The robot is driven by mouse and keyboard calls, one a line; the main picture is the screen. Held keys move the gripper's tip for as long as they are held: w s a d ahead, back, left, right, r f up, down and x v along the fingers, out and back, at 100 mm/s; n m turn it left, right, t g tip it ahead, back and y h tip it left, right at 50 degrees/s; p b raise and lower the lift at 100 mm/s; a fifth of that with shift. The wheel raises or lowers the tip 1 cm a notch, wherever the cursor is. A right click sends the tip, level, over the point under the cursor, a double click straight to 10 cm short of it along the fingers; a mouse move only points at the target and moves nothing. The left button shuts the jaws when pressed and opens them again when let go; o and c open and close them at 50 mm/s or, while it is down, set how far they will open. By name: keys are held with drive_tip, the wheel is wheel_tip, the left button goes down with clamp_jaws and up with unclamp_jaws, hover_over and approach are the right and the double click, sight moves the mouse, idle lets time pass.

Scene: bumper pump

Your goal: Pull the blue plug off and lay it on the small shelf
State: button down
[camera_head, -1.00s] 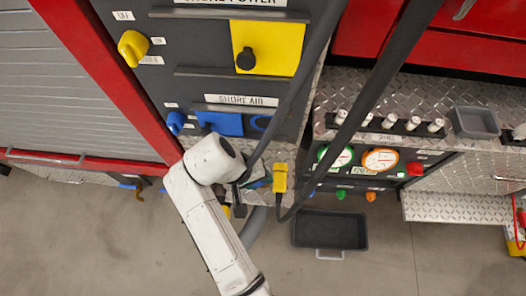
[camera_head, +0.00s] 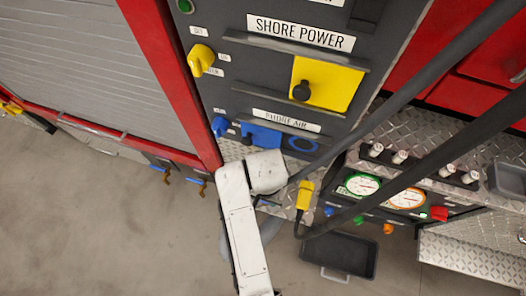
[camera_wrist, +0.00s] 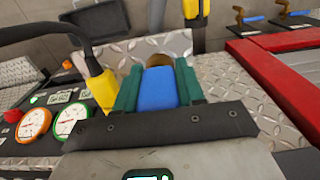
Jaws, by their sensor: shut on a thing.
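In the wrist view, the green fingers of my gripper (camera_wrist: 157,88) are shut on the blue plug (camera_wrist: 157,92), whose blue body shows between them. A brownish rounded end shows just beyond it. In the head view my white arm reaches up below the SHORE AIR panel, and it mostly hides the gripper and plug. The blue SHORE AIR cover (camera_head: 262,136) and a blue ring (camera_head: 302,144) show on the dark panel above. Diamond-plate metal (camera_wrist: 130,52) lies behind the plug in the wrist view; I cannot tell whether the plug touches it.
A yellow connector (camera_head: 305,195) with a black cable hangs right of my arm and shows close beside the fingers in the wrist view (camera_wrist: 103,90). Thick black hoses cross the right side. Gauges (camera_head: 407,198), a dark tray (camera_head: 338,255) and a diamond-plate step (camera_head: 470,260) are further right.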

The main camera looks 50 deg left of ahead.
drive_tip(key=w+a+b, duration=0.1)
drive_tip(key=w+a+f+b, duration=0.1)
drive_tip(key=w, duration=0.1)
drive_tip(key=w+a+f, duration=0.1)
drive_tip(key=shift+w+b, duration=0.35)
drive_tip(key=shift+b, duration=0.05)
drive_tip(key=shift+f+b, duration=0.8)
drive_tip(key=shift+f, duration=0.75)
drive_tip(key=c, duration=0.6)
unclamp_jaws()
wheel_tip(320, 180, up, 11)
drive_tip(key=shift+f, duration=0.1)
